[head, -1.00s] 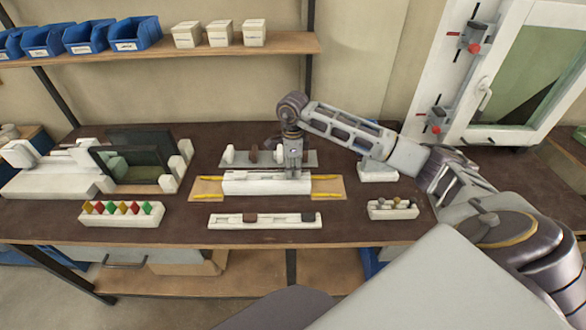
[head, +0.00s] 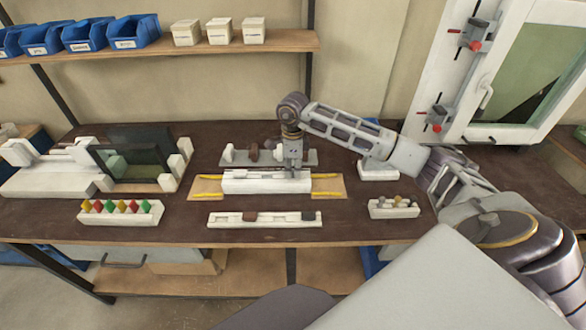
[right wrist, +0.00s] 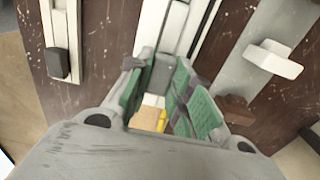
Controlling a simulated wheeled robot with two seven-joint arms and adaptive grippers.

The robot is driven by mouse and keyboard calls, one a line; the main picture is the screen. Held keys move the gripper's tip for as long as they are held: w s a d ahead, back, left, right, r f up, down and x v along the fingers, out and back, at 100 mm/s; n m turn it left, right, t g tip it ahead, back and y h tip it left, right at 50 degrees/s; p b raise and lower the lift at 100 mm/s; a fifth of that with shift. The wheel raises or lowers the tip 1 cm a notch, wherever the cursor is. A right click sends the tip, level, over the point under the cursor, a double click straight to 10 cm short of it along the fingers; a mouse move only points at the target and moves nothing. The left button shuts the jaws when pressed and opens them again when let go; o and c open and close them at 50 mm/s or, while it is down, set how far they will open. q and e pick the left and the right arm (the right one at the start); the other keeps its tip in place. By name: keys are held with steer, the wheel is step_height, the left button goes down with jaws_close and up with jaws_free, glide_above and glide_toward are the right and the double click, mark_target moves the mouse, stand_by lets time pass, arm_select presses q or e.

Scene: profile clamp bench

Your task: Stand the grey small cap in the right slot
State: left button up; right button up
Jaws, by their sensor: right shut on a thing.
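My right gripper (head: 294,172) is over the right part of the white slotted profile (head: 250,184) on the middle of the bench. In the right wrist view its green-padded fingers (right wrist: 161,72) are shut on a small grey piece, which looks like the grey small cap (right wrist: 162,78). The cap is at the near end of the white profile (right wrist: 178,28) there. I cannot tell whether its foot is inside the right slot or just above it. The fingers hide the cap in the head view. My left gripper is not in view.
A white holder (head: 378,212) with several small caps stands front right. A white tray (head: 263,223) with dark blocks lies in front. A grey rail (head: 304,163) with upright pieces is close behind the profile. A rack of coloured pieces (head: 120,219) stands left.

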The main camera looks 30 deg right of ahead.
steer(key=shift+f, duration=0.2)
steer(key=o, duration=0.7)
steer(key=shift+o, duration=0.3)
steer(key=shift+r, duration=0.2)
